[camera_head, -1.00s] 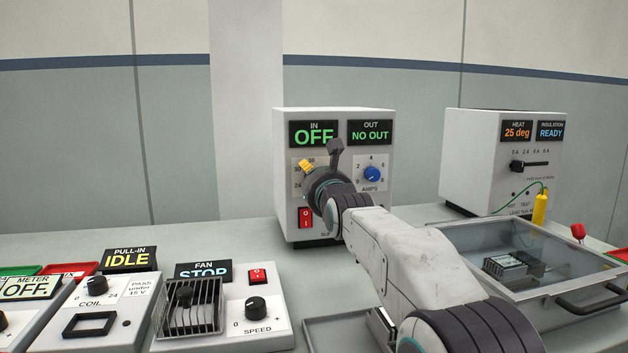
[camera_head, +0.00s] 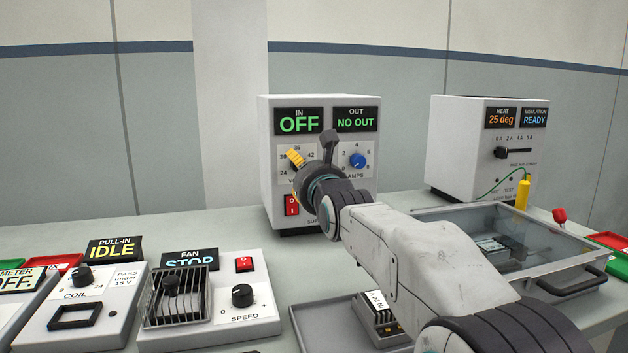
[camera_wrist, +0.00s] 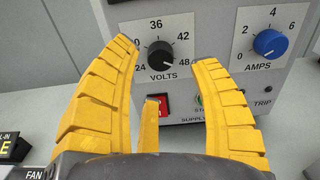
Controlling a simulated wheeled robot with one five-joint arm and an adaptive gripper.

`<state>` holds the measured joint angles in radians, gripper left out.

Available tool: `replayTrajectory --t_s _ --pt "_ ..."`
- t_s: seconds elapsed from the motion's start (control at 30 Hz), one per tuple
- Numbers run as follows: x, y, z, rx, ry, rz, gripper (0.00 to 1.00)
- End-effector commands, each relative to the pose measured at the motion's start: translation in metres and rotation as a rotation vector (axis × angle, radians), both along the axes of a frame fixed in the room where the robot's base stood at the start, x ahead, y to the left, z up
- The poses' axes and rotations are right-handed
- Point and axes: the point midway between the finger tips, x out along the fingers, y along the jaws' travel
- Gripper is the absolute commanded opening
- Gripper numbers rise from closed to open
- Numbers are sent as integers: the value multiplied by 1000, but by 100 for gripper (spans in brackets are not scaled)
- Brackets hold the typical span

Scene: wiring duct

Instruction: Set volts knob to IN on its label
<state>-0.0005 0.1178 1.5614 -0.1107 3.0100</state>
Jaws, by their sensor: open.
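The black volts knob (camera_wrist: 160,56) is on the grey power supply (camera_head: 264,150). In the wrist view its pale pointer mark appears to lie toward 48; the scale shows 24, 36, 42 and 48. My gripper (camera_wrist: 165,54) is open in front of the panel, its yellow fingers either side of the knob in the picture. I cannot tell whether they touch it. In the head view my arm and gripper hide the knob. The IN display (camera_head: 299,122) reads OFF. A small module (camera_head: 383,322) with a white label lies in a grey tray; "24" seems legible on the label.
The blue amps knob (camera_head: 358,160) is right of the volts scale. The red switch (camera_head: 291,205) is below it. A heat tester (camera_head: 470,150) and a glass-lidded box (camera_head: 540,235) stand at right. Coil and fan panels (camera_head: 215,305) fill the left front.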

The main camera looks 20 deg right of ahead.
Motion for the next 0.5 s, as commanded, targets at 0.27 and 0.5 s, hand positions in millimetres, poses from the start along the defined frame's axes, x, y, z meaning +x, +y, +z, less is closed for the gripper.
replayTrajectory --t_s 0.27,0.5 --pt "-43 0 1 0 -2 0 56" --pt "-65 0 0 0 -1 0 56"
